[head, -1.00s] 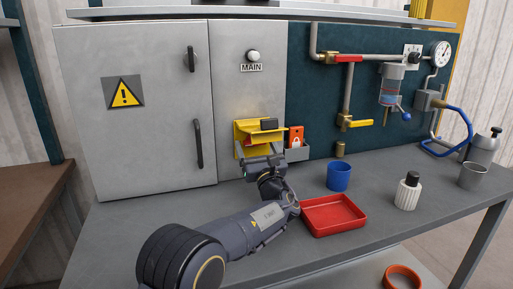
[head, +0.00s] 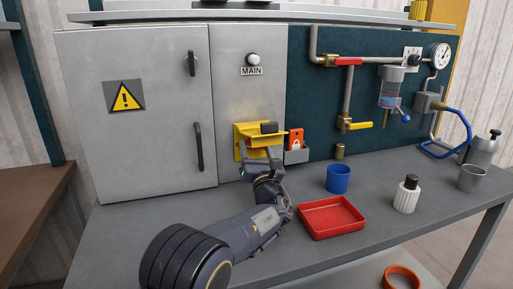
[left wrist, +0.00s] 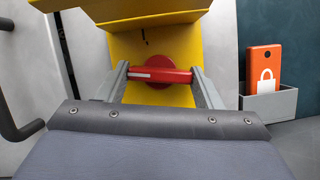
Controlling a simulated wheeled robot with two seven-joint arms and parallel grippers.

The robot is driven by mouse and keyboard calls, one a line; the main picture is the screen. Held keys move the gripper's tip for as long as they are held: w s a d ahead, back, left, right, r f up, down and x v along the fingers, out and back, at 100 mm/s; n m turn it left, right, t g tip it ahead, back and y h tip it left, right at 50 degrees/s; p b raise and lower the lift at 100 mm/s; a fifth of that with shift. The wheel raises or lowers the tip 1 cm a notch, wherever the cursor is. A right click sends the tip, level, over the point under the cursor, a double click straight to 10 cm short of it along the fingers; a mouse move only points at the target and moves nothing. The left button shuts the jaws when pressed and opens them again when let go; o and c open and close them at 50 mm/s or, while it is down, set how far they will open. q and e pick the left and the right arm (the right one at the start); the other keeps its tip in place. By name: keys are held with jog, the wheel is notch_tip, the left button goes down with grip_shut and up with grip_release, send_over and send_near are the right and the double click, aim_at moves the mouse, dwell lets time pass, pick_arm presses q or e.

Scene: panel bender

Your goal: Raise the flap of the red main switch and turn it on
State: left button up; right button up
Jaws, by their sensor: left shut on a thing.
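The yellow flap (head: 250,130) of the main switch stands raised, jutting out from the narrow grey cabinet under the MAIN label. In the left wrist view the flap (left wrist: 145,10) is above the yellow plate (left wrist: 185,50). The red switch handle (left wrist: 160,75) lies level across its round red base, with a white mark on its left part. My left gripper (head: 258,152) is below the flap, shut on the red handle, one finger at each end of it in the left wrist view (left wrist: 160,80). My right gripper is not in view.
An orange padlock tag (head: 296,138) sits in a small grey holder just right of the switch. A white lamp (head: 253,57) is above the MAIN label. A red tray (head: 331,216) and a blue cup (head: 339,178) stand on the bench to the right. A cabinet door handle (head: 198,146) is at left.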

pick_arm(q)
jog(key=shift+m+h+p, duration=0.65)
jog(key=shift+m+h, duration=0.15)
jog(key=shift+m, duration=0.8)
jog(key=shift+m+h+p, duration=0.65)
jog(key=shift+m+h, duration=0.15)
jog(key=shift+m, duration=0.8)
jog(key=shift+a, duration=0.1)
jog(key=o, duration=1)
jog(key=shift+s, duration=0.15)
jog(key=v, duration=0.7)
jog(key=shift+s+b, duration=0.3)
jog(key=shift+b, duration=0.1)
